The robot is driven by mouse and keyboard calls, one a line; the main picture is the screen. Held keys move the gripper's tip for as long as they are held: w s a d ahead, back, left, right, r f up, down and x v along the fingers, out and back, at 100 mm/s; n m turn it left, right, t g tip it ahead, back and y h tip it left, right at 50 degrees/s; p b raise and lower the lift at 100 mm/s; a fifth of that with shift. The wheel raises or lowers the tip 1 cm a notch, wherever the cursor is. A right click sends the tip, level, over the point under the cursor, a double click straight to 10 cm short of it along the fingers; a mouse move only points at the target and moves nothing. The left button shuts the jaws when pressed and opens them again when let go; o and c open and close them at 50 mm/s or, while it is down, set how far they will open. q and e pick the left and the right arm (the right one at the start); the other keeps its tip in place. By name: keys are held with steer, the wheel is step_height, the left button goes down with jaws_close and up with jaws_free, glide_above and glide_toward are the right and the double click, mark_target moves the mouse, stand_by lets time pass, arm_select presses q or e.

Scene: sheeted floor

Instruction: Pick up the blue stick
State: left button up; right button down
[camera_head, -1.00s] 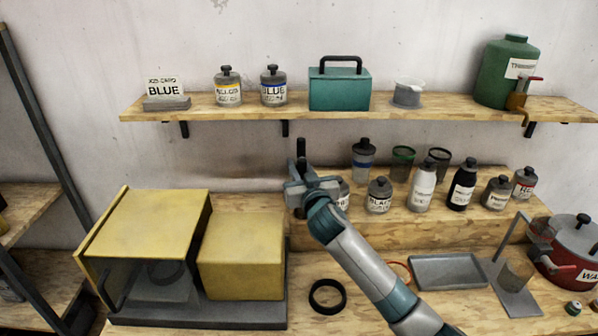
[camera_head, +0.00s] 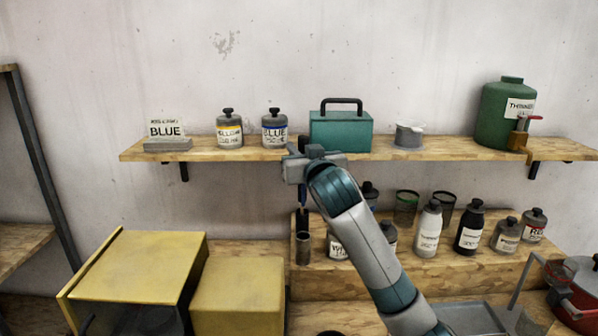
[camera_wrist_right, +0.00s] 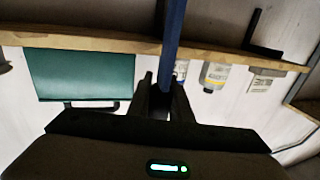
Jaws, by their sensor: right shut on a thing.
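My right gripper (camera_head: 297,170) is shut on the blue stick (camera_head: 303,195), in front of the upper shelf's edge. The stick hangs roughly upright below the gripper, with a black lower part. It also shows in the right wrist view as a long blue bar (camera_wrist_right: 173,35) between the dark fingers (camera_wrist_right: 163,92). I cannot tell whether the stick's lower end is clear of the cup's rim. My left gripper is not in view.
The upper shelf (camera_head: 440,148) holds a BLUE card stand (camera_head: 167,137), labelled jars, a teal toolbox (camera_head: 341,131) and a green thinner jug (camera_head: 505,115). Several bottles stand right of the cup on the wooden step. Yellow boxes (camera_head: 238,290) stand at lower left.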

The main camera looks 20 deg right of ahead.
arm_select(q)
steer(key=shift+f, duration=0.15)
arm_select(e)
steer(key=shift+r, duration=0.45)
